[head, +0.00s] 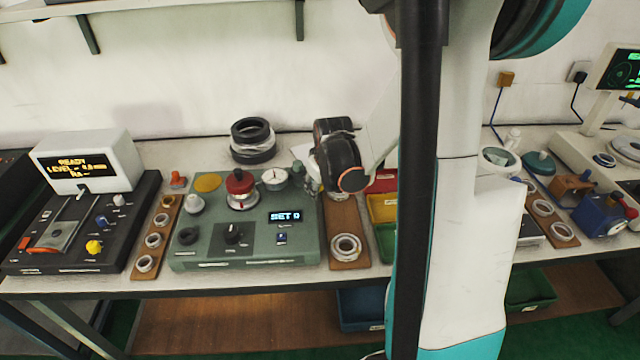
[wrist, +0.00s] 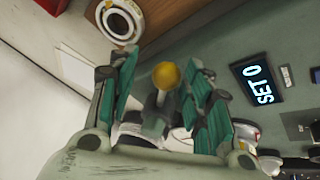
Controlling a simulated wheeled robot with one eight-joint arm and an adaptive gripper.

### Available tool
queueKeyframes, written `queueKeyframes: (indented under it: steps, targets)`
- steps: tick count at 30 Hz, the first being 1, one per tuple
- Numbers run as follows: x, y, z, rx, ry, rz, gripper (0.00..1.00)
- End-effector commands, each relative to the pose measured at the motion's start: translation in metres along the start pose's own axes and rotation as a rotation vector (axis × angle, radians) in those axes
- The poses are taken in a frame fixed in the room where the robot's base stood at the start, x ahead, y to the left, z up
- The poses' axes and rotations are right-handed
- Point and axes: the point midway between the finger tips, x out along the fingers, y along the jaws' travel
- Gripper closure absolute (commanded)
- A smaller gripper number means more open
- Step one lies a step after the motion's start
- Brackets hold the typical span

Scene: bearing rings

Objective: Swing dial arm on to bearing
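The green bench device (head: 205,245) has a display reading "SET 0" (head: 285,216), also seen in the wrist view (wrist: 257,83). A red-knobbed part on a metallic round base (head: 241,190) stands on it. A white-faced dial (head: 275,178) sits just right of that. My gripper (head: 318,178) is at the device's back right corner. In the wrist view my gripper (wrist: 166,95) is open, with a yellow ball knob (wrist: 167,75) on a short stem between its teal-padded fingers. Gaps show beside the knob. What lies below the stem is partly hidden.
A bearing ring (head: 346,247) lies on a wooden board right of the device. Black rings (head: 253,141) are stacked behind it. A board with several rings (head: 153,240) lies left.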

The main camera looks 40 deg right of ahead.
Motion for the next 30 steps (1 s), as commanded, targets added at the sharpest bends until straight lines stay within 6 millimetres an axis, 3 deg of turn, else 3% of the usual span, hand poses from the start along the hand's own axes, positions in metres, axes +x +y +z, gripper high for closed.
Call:
queueKeyframes:
  steps: [11,24,30]
  targets:
    - [-0.007,-0.002,0.001,0.0,-0.001,-0.003,0.54]
    - [-0.06,-0.001,0.001,0.0,-0.001,-0.002,0.54]
    - [-0.073,-0.001,0.0,0.0,-0.001,-0.001,0.54]
